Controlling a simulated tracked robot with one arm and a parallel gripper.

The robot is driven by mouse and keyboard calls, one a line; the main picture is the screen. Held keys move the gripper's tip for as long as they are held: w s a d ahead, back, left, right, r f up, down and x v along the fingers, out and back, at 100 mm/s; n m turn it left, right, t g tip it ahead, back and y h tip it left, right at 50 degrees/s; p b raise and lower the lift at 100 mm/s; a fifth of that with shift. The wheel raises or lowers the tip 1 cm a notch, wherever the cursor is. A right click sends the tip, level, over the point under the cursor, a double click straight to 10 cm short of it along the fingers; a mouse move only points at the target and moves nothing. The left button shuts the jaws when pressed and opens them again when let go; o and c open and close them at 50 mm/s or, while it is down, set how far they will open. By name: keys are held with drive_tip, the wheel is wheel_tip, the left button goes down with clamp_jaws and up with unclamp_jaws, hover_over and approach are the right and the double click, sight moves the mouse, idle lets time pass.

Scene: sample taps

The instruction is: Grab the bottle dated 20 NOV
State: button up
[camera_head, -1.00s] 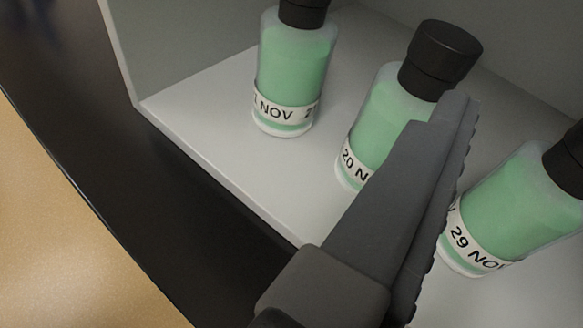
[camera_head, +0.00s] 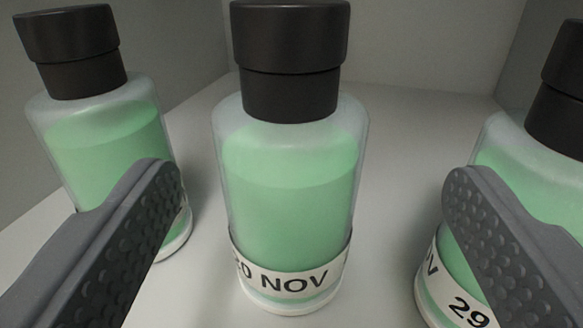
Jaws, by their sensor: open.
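The bottle dated 20 NOV (camera_head: 288,190) stands upright in the middle of the view, with green liquid, a black cap and a white label band. The first digit of its date is partly turned out of sight; "0 NOV" reads clearly. My gripper (camera_head: 312,195) is open and empty. Its left finger is left of this bottle and its right finger is right of it, with a gap visible on both sides. The fingers appear nearer to the camera than the bottle.
A similar green bottle (camera_head: 95,140) stands on the left, its label mostly hidden behind my left finger. The bottle dated 29 NOV (camera_head: 520,160) stands on the right, partly behind my right finger. All stand on a pale shelf floor (camera_head: 390,150) with walls behind and beside.

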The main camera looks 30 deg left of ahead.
sight(285, 187)
drive_tip(key=shift+s+a+b+x, duration=0.1)
drive_tip(key=shift+a+b+x, duration=0.1)
drive_tip(key=shift+x, duration=1.1)
drive_tip(key=shift+s+a+b+x, duration=0.1)
drive_tip(key=shift+a+b+x, duration=0.1)
drive_tip(key=shift+x, duration=1.15)
drive_tip(key=c, duration=1.2)
